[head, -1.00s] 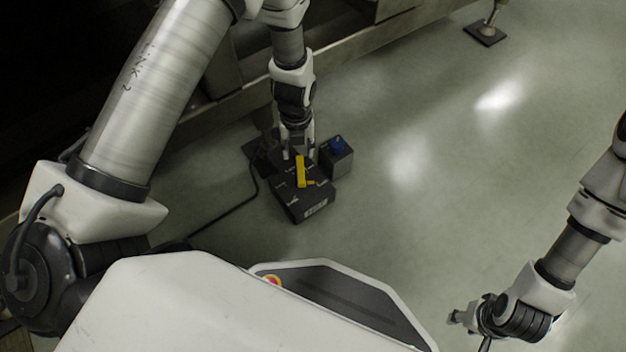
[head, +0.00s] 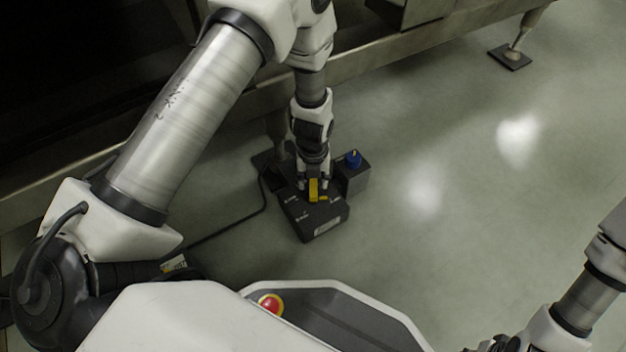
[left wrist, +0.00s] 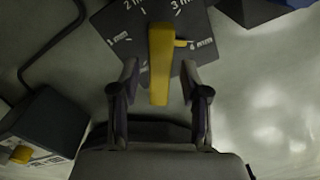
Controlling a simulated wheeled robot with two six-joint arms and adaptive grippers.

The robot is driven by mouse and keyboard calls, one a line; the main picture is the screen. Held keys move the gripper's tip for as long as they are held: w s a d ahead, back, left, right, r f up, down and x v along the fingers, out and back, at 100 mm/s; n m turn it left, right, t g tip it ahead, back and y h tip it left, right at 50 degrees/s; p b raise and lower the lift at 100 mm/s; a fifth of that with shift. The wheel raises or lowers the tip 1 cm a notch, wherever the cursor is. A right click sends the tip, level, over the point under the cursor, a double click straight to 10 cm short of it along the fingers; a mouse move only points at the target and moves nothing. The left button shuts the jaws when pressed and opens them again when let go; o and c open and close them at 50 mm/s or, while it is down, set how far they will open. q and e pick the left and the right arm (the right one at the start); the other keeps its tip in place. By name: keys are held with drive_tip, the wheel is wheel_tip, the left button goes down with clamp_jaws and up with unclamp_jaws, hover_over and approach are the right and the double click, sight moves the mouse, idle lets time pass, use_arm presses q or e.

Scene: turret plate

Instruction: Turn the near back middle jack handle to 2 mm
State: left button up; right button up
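The jack is a black box (head: 318,225) on the floor with a yellow handle (head: 313,190) on its top. In the left wrist view the handle (left wrist: 160,60) is a yellow bar, and its small side pointer (left wrist: 183,43) points right at the 6 mm mark. Marks for 2 and 3 show at the top edge. My left gripper (head: 313,185) is down at the handle. In the left wrist view its fingers (left wrist: 158,84) are open on either side of the bar, with gaps visible. My right gripper (head: 497,345) is cut off by the bottom edge.
A dark box with a blue knob (head: 353,159) stands right beside the jack. A black cable (head: 230,222) runs left along the floor. Another box with a yellow part (left wrist: 20,154) shows lower left in the wrist view.

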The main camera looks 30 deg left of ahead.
use_arm(q)
clamp_jaws()
